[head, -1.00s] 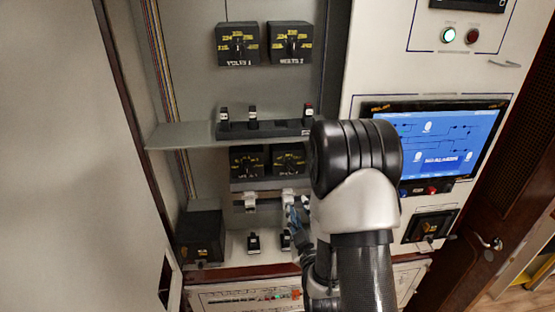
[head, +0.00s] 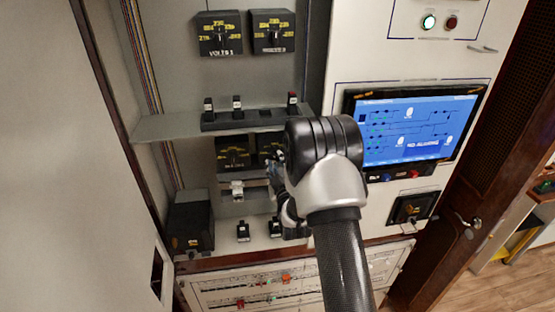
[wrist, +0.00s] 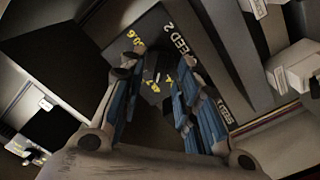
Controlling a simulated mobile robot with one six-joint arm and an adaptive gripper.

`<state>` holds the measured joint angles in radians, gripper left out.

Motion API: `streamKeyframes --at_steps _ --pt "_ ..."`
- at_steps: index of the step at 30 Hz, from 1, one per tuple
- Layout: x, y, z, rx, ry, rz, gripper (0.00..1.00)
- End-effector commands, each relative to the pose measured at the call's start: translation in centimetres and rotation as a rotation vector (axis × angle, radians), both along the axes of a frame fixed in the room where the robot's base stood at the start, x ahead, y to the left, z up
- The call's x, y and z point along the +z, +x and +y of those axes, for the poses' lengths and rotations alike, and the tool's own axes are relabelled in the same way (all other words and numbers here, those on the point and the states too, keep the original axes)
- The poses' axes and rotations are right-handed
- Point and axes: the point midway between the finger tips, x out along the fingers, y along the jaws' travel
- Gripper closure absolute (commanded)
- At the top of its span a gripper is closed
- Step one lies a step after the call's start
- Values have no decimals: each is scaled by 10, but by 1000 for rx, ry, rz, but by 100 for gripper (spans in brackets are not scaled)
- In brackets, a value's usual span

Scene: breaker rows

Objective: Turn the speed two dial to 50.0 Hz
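The speed two dial (wrist: 150,65) shows in the wrist view as a dark box face with white "SPEED 2" lettering and yellow figures, only partly readable. Its knob lies between my fingers, dark and hard to make out, so its setting cannot be read. My gripper (wrist: 155,100) is open, one blue-padded finger on each side of the knob area; I cannot tell whether they touch it. In the head view, my gripper (head: 275,170) is in front of the right dial (head: 267,144) of the lower pair and hides part of it.
The left lower dial (head: 233,152) is beside it. A shelf (head: 165,127) with several switches juts out above. White-handled (head: 237,187) and black (head: 243,231) switches sit below. A black box (head: 190,225) stands at lower left. A screen (head: 415,130) is at right.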

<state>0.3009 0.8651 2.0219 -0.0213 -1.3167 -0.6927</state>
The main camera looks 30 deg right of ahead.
Motion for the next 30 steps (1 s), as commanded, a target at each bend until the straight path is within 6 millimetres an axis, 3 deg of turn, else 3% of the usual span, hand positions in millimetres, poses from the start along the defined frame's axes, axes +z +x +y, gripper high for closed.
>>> streamKeyframes --at_steps 5,14,27,30 --pt "0 12 -3 0 0 0 70" --pt "0 13 -4 1 0 1 71" --pt "0 13 -4 1 0 1 100" --pt "0 13 -4 1 0 1 100"
